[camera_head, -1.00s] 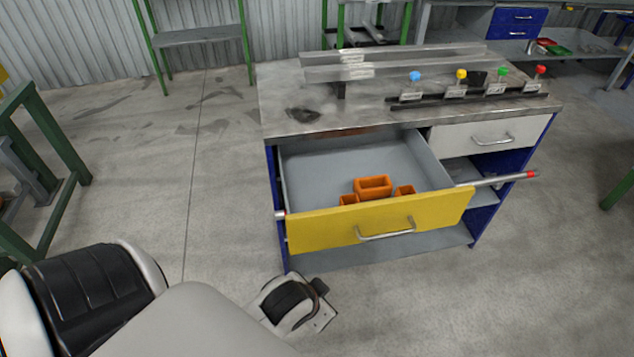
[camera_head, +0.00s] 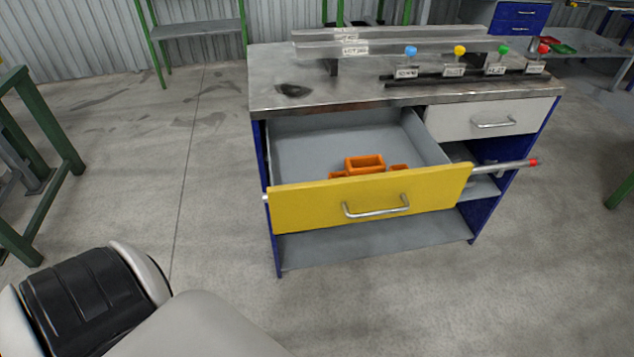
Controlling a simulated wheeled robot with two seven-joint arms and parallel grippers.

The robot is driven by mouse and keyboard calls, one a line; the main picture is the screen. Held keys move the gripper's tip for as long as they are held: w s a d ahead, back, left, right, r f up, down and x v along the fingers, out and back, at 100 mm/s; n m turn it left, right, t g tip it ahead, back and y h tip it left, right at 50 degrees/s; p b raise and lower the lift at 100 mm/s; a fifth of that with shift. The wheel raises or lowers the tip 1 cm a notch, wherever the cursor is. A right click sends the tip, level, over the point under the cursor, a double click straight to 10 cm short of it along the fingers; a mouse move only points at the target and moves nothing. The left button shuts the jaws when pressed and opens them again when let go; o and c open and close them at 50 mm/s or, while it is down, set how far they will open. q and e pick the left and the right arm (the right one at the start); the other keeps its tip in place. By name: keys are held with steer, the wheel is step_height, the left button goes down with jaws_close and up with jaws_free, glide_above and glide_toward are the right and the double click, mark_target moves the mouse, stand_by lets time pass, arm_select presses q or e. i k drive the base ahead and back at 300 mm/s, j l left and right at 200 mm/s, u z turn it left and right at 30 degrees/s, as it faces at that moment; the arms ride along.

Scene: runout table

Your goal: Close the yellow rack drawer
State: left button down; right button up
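The yellow drawer (camera_head: 310,208) is pulled out of the rack's left side, with a grey metal interior (camera_head: 350,145) and a bar handle (camera_head: 376,209) on its front. Orange bins (camera_head: 364,162) lie inside it, partly hidden behind the yellow front. My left arm shows at the lower left, but its gripper is outside the picture. My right gripper is not in view either. Nothing of mine is seen touching the drawer.
The worktop (camera_head: 400,97) carries rails and several coloured knobs. A white drawer (camera_head: 490,120) sits shut at right. A metal rod with a red tip (camera_head: 508,166) sticks out to the right below it. The floor (camera_head: 215,200) left of the rack is clear.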

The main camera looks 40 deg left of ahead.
mark_target(303, 149)
steer(key=l+u, duration=0.45)
steer(key=u, duration=0.25)
steer(key=l+u, duration=0.35)
steer(key=j, duration=0.1)
